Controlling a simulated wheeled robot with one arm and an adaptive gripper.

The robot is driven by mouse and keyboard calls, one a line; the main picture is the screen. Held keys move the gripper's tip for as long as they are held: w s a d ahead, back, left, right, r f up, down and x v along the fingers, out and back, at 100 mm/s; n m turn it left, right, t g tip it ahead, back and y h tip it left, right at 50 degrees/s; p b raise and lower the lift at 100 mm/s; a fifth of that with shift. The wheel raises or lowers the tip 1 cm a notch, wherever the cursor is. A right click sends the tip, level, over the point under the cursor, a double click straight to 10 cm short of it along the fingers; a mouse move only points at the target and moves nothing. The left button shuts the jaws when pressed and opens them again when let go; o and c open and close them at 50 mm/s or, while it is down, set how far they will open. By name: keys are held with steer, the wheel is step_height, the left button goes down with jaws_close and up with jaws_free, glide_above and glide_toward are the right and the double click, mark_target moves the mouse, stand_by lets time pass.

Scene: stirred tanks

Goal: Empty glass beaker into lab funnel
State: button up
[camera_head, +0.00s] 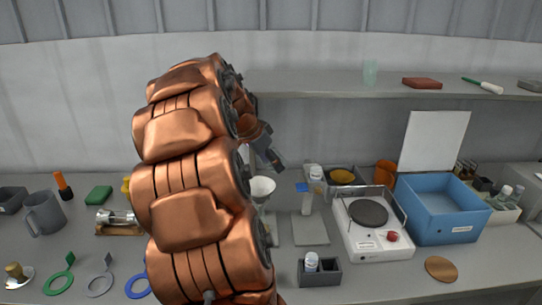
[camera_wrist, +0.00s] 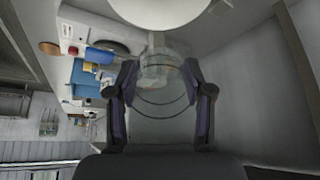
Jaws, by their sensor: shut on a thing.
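My gripper (camera_wrist: 160,97) is shut on a clear glass beaker (camera_wrist: 160,108), which sits between its two fingers in the wrist view. The beaker's contents cannot be made out. The white lab funnel (camera_wrist: 160,8) shows at the top edge of the wrist view, just beyond the beaker. In the head view the funnel (camera_head: 262,187) stands above the bench, partly hidden by my copper arm. My gripper (camera_head: 266,150) is above the funnel there, mostly edge-on. The beaker cannot be made out in the head view.
A hotplate (camera_head: 388,241) and a blue bin (camera_head: 447,230) stand to the right. A grey holder with a small white bottle (camera_head: 311,261) sits at the front. A shelf (camera_head: 320,88) runs behind, with a greenish glass (camera_head: 370,72) on it. A grey mug (camera_head: 44,214) is at left.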

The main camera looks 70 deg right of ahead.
steer(key=shift+a+r+t+y+p, duration=0.15)
steer(key=shift+t+y+p, duration=0.2)
steer(key=shift+p, duration=0.65)
steer(key=shift+d+r+t+y+p, duration=0.15)
steer(key=shift+y+p, duration=0.3)
steer(key=shift+p, duration=0.55)
steer(key=shift+w+a+r+t+y+p, duration=0.1)
steer(key=shift+w+t+y+p, duration=0.15)
steer(key=shift+y, duration=0.2)
steer(key=shift+a+t+y+p, duration=0.1)
steer(key=shift+t+y, duration=0.25)
steer(key=shift+y, duration=0.1)
steer(key=y, duration=0.1)
steer(key=t+p, duration=0.1)
steer(key=y, duration=0.1)
steer(key=shift+w+a+r+t+y, duration=0.15)
steer(key=shift+a+r+t+y, duration=0.15)
steer(key=shift+r, duration=0.05)
steer(key=shift+a+y+p, duration=0.15)
steer(key=shift+y+p, duration=0.15)
